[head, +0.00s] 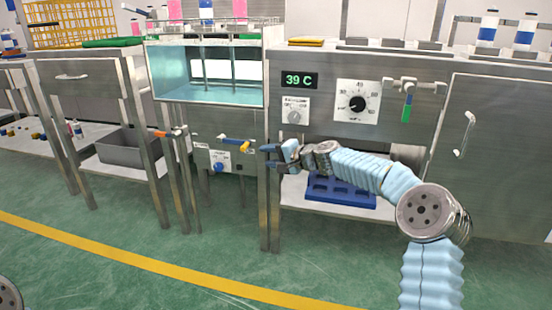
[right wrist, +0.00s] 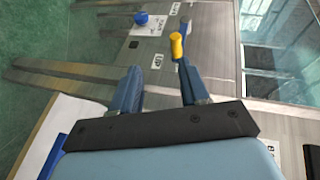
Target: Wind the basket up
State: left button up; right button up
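The crank on the grey panel below the water bath has a blue arm (head: 232,140) and a yellow handle (head: 245,147). The yellow handle also shows in the right wrist view (right wrist: 177,46), just beyond the tip of the right-hand finger. My right gripper (head: 270,156) is just right of the handle in the head view. In the right wrist view its two blue fingers (right wrist: 158,72) are apart with nothing between them. I cannot tell whether a finger touches the handle. The water bath (head: 160,93) has a clear front; no basket can be made out. My left gripper is out of view.
A blue knob (head: 219,167) sits on the panel below the crank. Steel posts stand close beside my right gripper. A cabinet with a 39 C display (head: 299,80) and a dial (head: 357,102) is to the right. A blue tray (head: 340,192) lies on its shelf.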

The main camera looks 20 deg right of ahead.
jog(key=v, duration=0.3)
jog(key=shift+a+r, duration=0.15)
jog(key=shift+r, duration=0.05)
jog(key=shift+w, duration=0.1)
